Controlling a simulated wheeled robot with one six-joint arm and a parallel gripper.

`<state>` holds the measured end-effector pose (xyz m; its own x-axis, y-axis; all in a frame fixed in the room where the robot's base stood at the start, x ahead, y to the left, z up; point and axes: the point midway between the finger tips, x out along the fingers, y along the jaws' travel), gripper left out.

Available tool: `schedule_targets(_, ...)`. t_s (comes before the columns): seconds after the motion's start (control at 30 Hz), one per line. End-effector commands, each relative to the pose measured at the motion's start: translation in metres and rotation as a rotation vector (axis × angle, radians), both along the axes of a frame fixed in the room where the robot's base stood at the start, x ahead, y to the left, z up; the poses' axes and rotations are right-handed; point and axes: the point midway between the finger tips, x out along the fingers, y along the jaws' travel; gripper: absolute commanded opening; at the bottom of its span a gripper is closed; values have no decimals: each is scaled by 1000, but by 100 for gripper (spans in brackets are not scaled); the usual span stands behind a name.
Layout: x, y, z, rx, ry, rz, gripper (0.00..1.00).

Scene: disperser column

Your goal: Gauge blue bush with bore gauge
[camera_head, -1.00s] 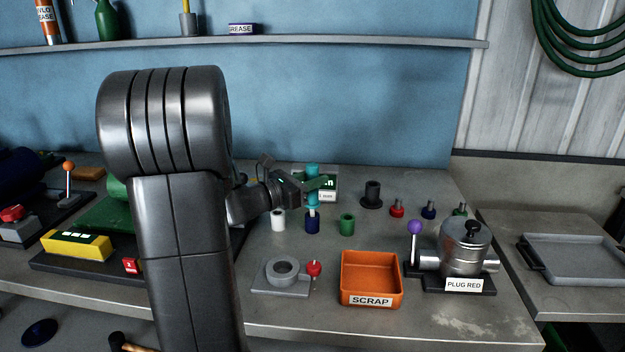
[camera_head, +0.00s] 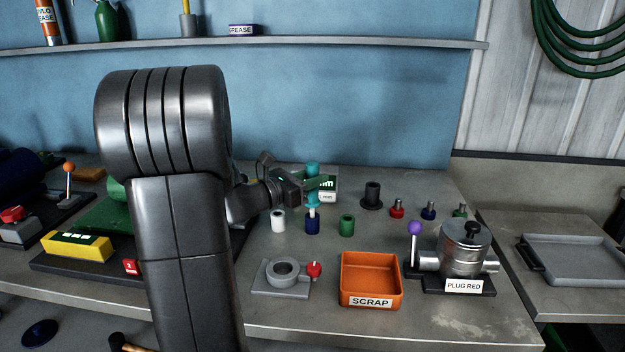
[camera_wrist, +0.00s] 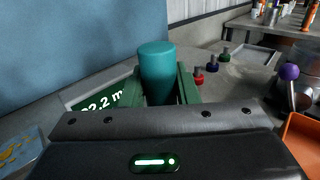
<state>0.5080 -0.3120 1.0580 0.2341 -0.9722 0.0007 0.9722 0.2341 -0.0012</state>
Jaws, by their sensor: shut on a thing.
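The teal bore gauge (camera_head: 313,170) stands upright in my gripper (camera_head: 315,184), which is shut on it. Its pale lower tip is at the mouth of the blue bush (camera_head: 312,226); I cannot tell how far inside it is. The blue bush stands upright on the bench. In the wrist view the gauge's teal top (camera_wrist: 157,62) sits between the green fingers (camera_wrist: 160,88), and the bush is hidden. A readout (camera_head: 328,194) stands behind the gauge; in the wrist view the readout (camera_wrist: 98,96) shows part of a number, about "22.2 m", its first digit partly cut off.
A white bush (camera_head: 278,221) and a green bush (camera_head: 347,225) stand close on either side. In front are a grey ring fixture (camera_head: 262,284) with a red knob and the orange scrap bin (camera_head: 371,267). A metal plug station (camera_head: 466,252) is right.

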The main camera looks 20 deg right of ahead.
Motion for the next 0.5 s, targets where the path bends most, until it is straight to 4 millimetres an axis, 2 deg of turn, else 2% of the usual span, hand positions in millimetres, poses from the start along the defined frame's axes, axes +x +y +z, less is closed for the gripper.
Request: schedule_targets(0.5,0,0,23,0,-3,0,5)
